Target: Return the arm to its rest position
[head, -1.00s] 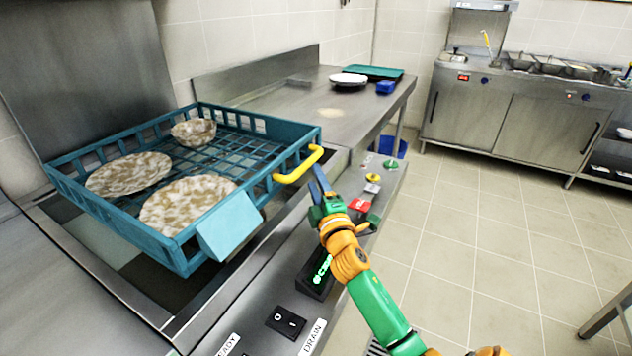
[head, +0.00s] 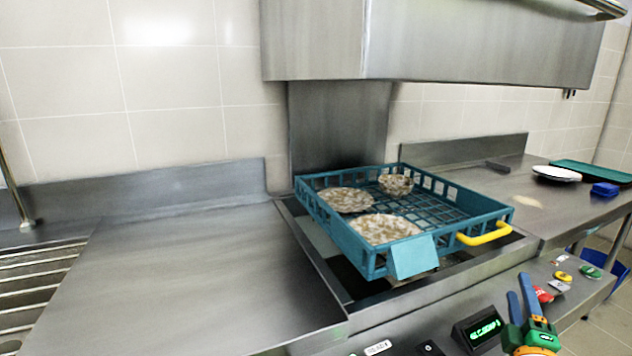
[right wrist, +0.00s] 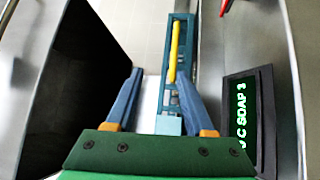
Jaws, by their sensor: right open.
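My right gripper (head: 521,296) is at the lower right of the head view, in front of the machine's control panel. Its two blue fingers are apart with nothing between them, and it also shows in the right wrist view (right wrist: 155,95). Beyond the fingers in the wrist view is the teal rack (right wrist: 180,50) with its yellow handle (right wrist: 174,48). In the head view the gripper is apart from the yellow handle (head: 484,234), below and to its right. My left gripper is not in view.
The teal rack (head: 455,248) holds a bowl (head: 396,184) and two plates (head: 386,229) over the machine's opening. A steel hood (head: 440,45) is above. The control panel has a lit display (head: 486,329) and coloured buttons. The left counter (head: 190,270) is clear.

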